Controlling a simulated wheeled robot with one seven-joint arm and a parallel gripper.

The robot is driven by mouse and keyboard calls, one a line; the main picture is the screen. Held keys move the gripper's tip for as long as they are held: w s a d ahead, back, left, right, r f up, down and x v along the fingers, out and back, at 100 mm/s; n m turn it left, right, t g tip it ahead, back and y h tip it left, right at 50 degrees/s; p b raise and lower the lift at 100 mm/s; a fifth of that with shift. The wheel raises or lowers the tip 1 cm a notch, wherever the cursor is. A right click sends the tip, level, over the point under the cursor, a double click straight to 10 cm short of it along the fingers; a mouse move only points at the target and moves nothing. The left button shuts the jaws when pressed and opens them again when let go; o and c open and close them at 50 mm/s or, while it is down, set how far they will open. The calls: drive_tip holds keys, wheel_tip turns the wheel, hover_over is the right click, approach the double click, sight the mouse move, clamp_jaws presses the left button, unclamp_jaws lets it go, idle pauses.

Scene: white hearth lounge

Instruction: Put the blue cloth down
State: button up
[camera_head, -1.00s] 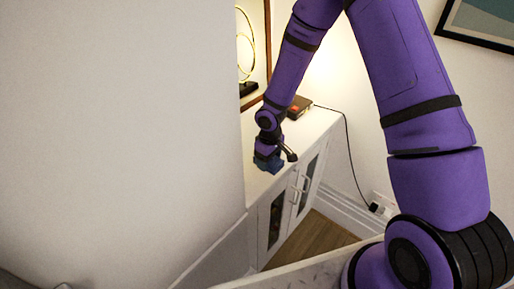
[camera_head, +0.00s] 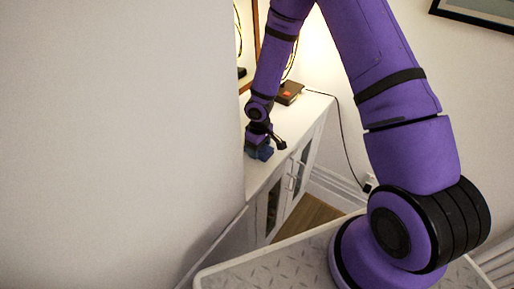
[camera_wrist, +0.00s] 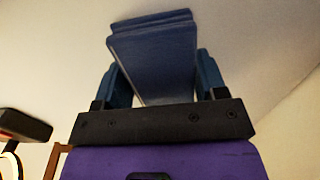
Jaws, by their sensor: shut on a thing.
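The blue cloth (camera_wrist: 152,62) is a folded, flat-looking blue block between the two fingers of my gripper (camera_wrist: 162,78) in the wrist view. The fingers are shut on it, one at each side. In the head view my gripper (camera_head: 259,143) points down at the near part of the white cabinet top (camera_head: 262,180), with a small blue patch of the cloth (camera_head: 264,154) showing under it. My wrist and fingers hide most of the cloth there. I cannot tell whether the cloth touches the cabinet top.
A dark box-like base with a red patch (camera_head: 288,92) stands farther back on the cabinet, with a black cord (camera_head: 345,150) running down behind. A wooden-framed mirror (camera_head: 247,45) rises at the left. A white wall (camera_head: 115,140) closes off the left side. Glass doors front the cabinet.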

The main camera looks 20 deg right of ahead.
drive_tip(key=shift+f, duration=0.2)
drive_tip(key=o, duration=0.9)
drive_tip(key=shift+o, duration=0.2)
drive_tip(key=shift+r, duration=0.1)
